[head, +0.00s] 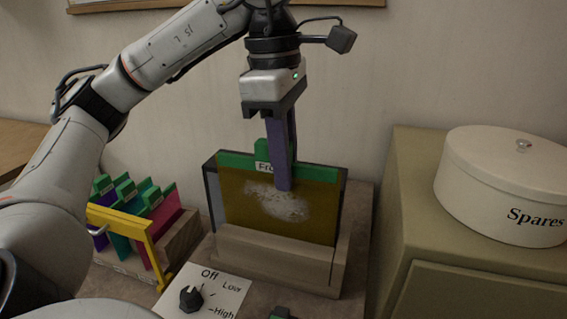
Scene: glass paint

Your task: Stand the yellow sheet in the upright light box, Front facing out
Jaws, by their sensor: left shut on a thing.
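The yellow sheet (236,210) stands upright in the light box (275,258), behind its wooden front ledge. It has a green top strip and tab and a whitish smeared patch. A label beginning "Fr" on the tab faces me, partly covered by a finger. My left gripper (284,180) comes down from above and is shut on the sheet near its tab; a finger covers part of its face. The sheet's bottom edge is hidden by the ledge, so I cannot tell if it touches the bottom. My right gripper is not in view.
A rack (185,235) of coloured sheets with green tops stands at left, with a yellow frame (152,246) in front. A dark knob (191,297) sits on a plate marked Off, Low and High. A lidded "Spares" tin (490,195) stands on the cabinet (410,190) at right.

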